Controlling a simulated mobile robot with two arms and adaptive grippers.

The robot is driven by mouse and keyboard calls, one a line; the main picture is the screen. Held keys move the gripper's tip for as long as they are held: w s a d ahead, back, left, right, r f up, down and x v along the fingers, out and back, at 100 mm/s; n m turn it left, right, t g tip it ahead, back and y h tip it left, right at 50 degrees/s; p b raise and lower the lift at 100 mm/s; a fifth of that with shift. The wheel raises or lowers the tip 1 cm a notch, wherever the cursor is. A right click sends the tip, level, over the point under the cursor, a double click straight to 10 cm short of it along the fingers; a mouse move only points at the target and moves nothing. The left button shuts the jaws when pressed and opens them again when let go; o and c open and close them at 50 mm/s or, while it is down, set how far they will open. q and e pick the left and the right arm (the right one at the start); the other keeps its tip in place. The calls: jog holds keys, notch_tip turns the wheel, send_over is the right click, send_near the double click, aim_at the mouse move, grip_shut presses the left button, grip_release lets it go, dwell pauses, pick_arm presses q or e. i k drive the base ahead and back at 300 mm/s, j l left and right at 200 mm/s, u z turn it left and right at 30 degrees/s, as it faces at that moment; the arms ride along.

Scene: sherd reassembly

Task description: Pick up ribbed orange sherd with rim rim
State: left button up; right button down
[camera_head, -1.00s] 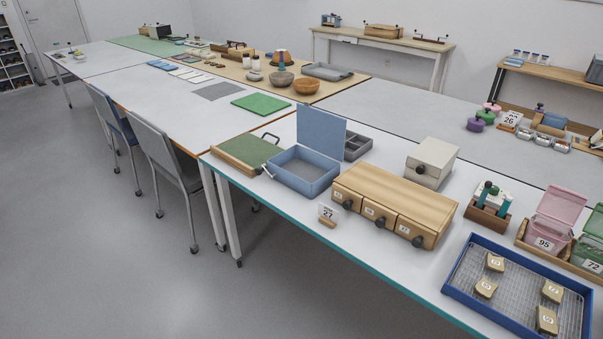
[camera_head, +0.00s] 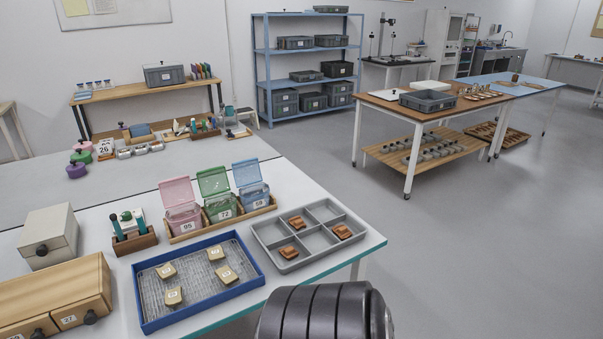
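Three orange-brown sherds lie in a grey compartment tray (camera_head: 262,242) near the right end of the white table. One sherd (camera_head: 296,222) is in the back middle compartment, one sherd (camera_head: 342,231) in the front right, and one sherd (camera_head: 288,252) in the front left. They show ridged surfaces, but are too small to tell which has the rim. Neither gripper is in view. A dark ribbed part of my own arm fills the bottom middle, in front of the table edge.
Pink (camera_head: 181,205), green (camera_head: 219,190) and blue (camera_head: 254,195) lidded boxes stand behind. Open floor (camera_head: 470,260) lies to the right.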

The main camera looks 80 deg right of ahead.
aim_at(296, 224)
jog(key=z, duration=2.55)
jog(key=i+l+u, duration=0.15)
jog(key=l, duration=0.3)
jog(key=i+l+u, duration=0.1)
jog(key=l, duration=0.35)
jog(key=i+l+u, duration=0.15)
jog(key=l, duration=0.35)
jog(key=i+l+u, duration=0.15)
jog(key=l, duration=0.3)
